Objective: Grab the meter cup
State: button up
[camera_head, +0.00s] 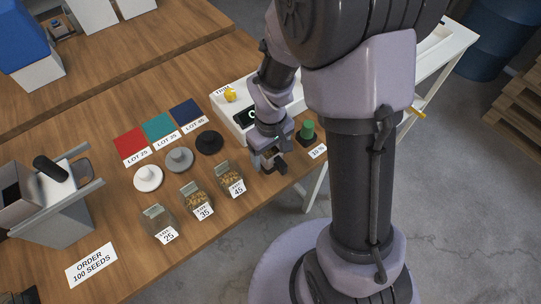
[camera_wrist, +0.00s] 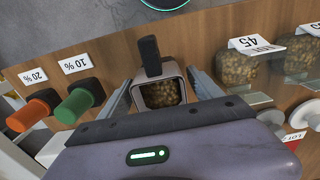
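The meter cup (camera_wrist: 160,93) is a small grey metal cup with a black handle. In the wrist view it holds brown seeds and stands on the wooden table. My gripper (camera_wrist: 160,78) has one finger on each side of the cup, with the tips beside its walls. A thin gap seems to show at each side, so the fingers look open around it. In the head view my gripper (camera_head: 270,158) is low at the table's front edge, and the cup is mostly hidden there by the gripper and arm.
Seed jars labelled 45 (camera_head: 230,178), 35 (camera_head: 197,200) and 25 (camera_head: 160,222) stand left of my gripper. A green-topped piece (camera_head: 307,130) stands close on its right; an orange one (camera_wrist: 33,110) shows in the wrist view. A white scale (camera_head: 232,112) is behind.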

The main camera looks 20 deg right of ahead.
jog(key=c, duration=1.4)
